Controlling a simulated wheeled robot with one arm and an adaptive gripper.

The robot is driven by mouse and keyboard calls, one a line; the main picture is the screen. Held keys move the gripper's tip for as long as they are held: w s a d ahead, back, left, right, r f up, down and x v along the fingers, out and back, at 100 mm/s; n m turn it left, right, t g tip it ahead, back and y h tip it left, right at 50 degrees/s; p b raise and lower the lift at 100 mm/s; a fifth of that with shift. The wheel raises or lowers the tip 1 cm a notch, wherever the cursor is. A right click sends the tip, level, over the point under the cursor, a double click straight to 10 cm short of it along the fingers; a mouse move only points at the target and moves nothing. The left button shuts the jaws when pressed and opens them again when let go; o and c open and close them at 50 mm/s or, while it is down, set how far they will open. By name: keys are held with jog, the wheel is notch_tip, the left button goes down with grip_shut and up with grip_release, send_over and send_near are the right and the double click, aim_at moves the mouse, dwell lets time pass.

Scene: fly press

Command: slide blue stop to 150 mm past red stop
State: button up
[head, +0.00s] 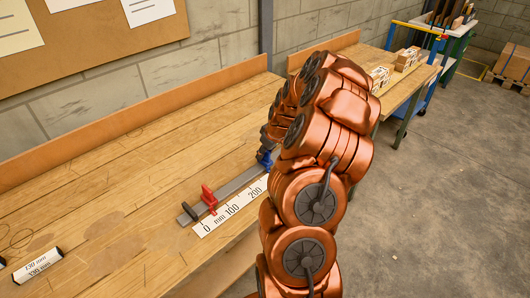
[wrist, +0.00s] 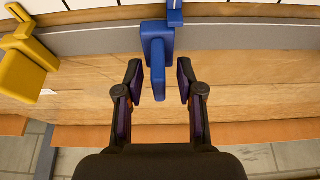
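The red stop (head: 208,197) stands on the grey rail (head: 235,184), near the 0 end of the white scale (head: 220,217). The blue stop (head: 264,158) is farther along the rail, around or past the 200 mark; my arm hides its exact position. In the wrist view, the blue stop (wrist: 158,32) has its handle pointing down toward me. My gripper (wrist: 158,78) is open, with one finger on each side of the handle's lower end and visible gaps on both sides. The red stop is outside the wrist view.
A yellow stop (wrist: 22,70) sits left of the blue one in the wrist view; my arm covers that area in the head view. A white labelled block (head: 38,264) lies at the bench's left. The wooden bench top (head: 115,200) is mostly clear.

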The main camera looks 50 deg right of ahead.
grip_shut()
dwell(0.5)
jog(key=a+b, duration=0.4)
jog(key=a, duration=0.6)
jog(key=shift+w, duration=0.15)
jog(key=shift+o, duration=0.2)
grip_release()
